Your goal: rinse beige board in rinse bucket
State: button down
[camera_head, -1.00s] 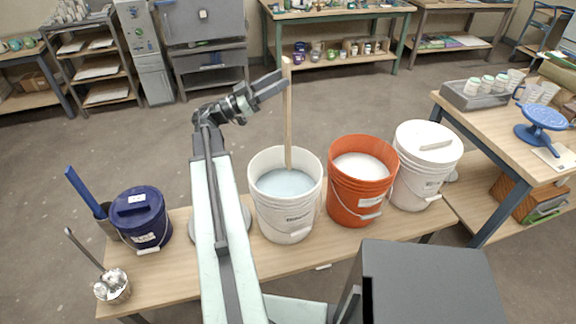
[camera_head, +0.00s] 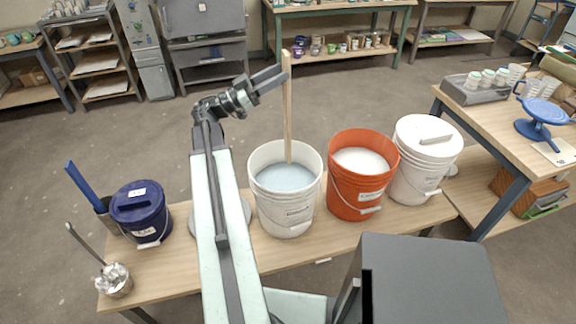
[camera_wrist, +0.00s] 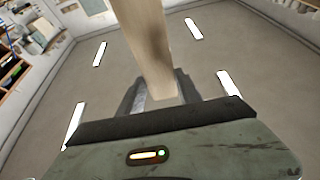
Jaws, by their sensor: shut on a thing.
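The beige board (camera_head: 287,115) is a long, thin, pale wooden strip. It stands nearly upright with its lower end in the pale blue liquid of the white open bucket (camera_head: 285,215). My gripper (camera_head: 283,79) is shut on the board near its upper end, well above the bucket rim. In the wrist view the board (camera_wrist: 146,45) runs up from between the fingers of my gripper (camera_wrist: 155,92). The board's submerged end is hidden by the liquid.
An orange bucket (camera_head: 352,199) with white liquid stands right of the white bucket, then a lidded white bucket (camera_head: 418,180).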

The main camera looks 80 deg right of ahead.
aim_at(283, 55)
notch_tip(283, 55, up, 5)
jog(key=p, duration=0.4)
jog(key=shift+p, duration=0.4)
jog(key=shift+f, duration=0.1)
